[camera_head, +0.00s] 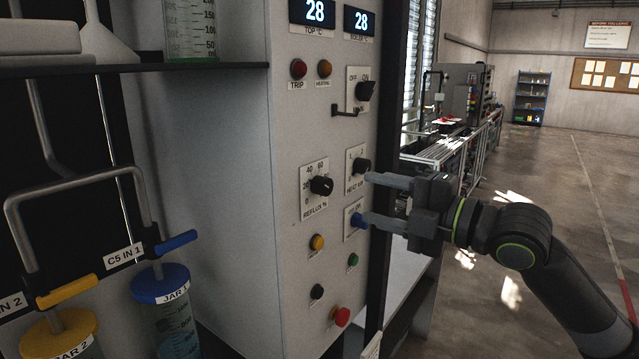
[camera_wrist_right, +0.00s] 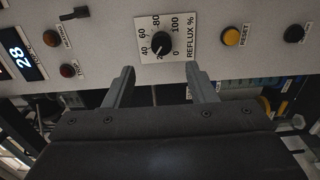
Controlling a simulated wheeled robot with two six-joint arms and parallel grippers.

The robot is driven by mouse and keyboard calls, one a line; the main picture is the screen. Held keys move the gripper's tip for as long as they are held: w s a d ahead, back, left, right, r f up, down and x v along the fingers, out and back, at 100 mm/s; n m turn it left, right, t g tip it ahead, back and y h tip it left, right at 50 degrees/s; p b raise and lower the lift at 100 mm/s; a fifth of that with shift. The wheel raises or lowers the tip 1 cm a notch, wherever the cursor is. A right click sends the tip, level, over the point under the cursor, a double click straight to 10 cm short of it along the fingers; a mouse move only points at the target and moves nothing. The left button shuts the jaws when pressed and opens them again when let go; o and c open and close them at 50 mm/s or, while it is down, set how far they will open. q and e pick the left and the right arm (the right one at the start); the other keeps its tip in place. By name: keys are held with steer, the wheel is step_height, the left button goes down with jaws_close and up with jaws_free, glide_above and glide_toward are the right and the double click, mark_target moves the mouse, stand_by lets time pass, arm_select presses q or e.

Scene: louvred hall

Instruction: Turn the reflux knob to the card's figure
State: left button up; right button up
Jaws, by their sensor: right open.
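The reflux knob (camera_head: 321,186) is a black knob on a white scale plate labelled REFLUX %, on the grey panel. In the right wrist view the knob (camera_wrist_right: 161,41) lies ahead of my fingers, roughly centred between them. Its pointer seems to be near the low figures, around 20, but is too small to read surely. My right gripper (camera_head: 366,199) is open and empty, to the right of the knob in the head view and apart from it. It also shows in the right wrist view (camera_wrist_right: 160,70). No card with a figure is readable. My left gripper is out of view.
A yellow button (camera_head: 317,242), green button (camera_head: 353,260) and red button (camera_head: 340,316) are below. Jars with coloured lids (camera_head: 160,284) stand left. Open floor lies right.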

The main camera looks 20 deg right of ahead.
mark_target(329, 188)
steer(key=x, duration=0.8)
steer(key=shift+p, duration=0.3)
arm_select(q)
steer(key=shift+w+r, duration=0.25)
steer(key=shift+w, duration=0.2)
arm_select(e)
steer(key=shift+w+a+f, duration=0.15)
steer(key=shift+w+a, duration=0.1)
steer(key=shift+w, duration=0.25)
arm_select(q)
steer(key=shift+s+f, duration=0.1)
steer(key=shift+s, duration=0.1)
arm_select(e)
steer(key=shift+w+a, duration=0.15)
jaws_close()
